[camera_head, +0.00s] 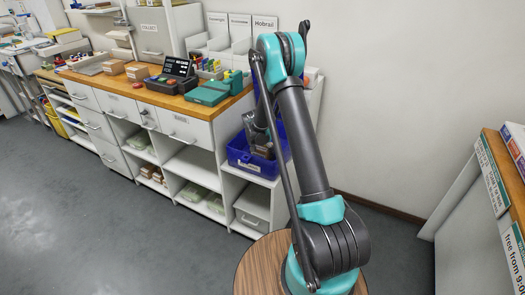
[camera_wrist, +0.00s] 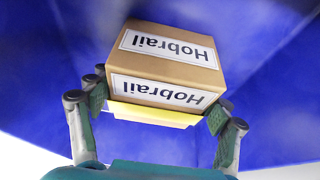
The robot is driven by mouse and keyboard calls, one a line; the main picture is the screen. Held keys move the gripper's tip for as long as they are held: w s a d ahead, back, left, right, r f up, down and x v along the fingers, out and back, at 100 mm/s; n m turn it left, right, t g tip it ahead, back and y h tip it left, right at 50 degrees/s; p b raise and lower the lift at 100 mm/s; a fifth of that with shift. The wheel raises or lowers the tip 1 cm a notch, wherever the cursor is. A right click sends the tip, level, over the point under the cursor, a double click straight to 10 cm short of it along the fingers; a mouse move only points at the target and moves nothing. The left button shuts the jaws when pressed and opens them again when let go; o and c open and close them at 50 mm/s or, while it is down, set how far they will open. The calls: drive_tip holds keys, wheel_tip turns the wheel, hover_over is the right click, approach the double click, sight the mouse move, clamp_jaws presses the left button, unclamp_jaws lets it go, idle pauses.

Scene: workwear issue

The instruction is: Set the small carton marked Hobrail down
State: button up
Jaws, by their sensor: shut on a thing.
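The small brown carton marked Hobrail (camera_wrist: 165,68) is between the fingers of my gripper (camera_wrist: 158,106) in the wrist view. White labels reading Hobrail show on two of its faces, upside down in the picture. A yellow strip lies along its near edge. Blue walls surround the carton in that view. In the head view my gripper is down at the blue bin (camera_head: 238,160), partly hidden by my arm, with a bit of brown (camera_head: 265,151) below it. I cannot tell whether the carton touches the bin's floor.
The wooden counter (camera_head: 200,109) left of the bin holds small cartons (camera_head: 137,72), a dark device (camera_head: 178,71) and a green case (camera_head: 208,93). Upright dividers behind include one marked Hobrail (camera_head: 264,24). A round wooden top (camera_head: 258,262) is near my arm. Signs stand at right (camera_head: 492,175).

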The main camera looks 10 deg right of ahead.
drive_tip(key=o, duration=1.5)
drive_tip(key=shift+c, duration=0.2)
drive_tip(key=shift+r, duration=0.1)
drive_tip(key=v, duration=1.2)
drive_tip(key=s+d+r+n, duration=0.25)
drive_tip(key=s+r, duration=0.35)
drive_tip(key=s, duration=0.3)
drive_tip(key=s+d+n+y, duration=0.1)
drive_tip(key=s+d+n, duration=0.1)
drive_tip(key=s, duration=1.2)
drive_tip(key=s+d+n+y, duration=0.1)
drive_tip(key=s+d+n, duration=0.1)
drive_tip(key=s, duration=1.3)
drive_tip(key=shift+d+r+n+y, duration=0.2)
drive_tip(key=shift+r+n+y, duration=0.1)
drive_tip(key=shift+n+y, duration=0.1)
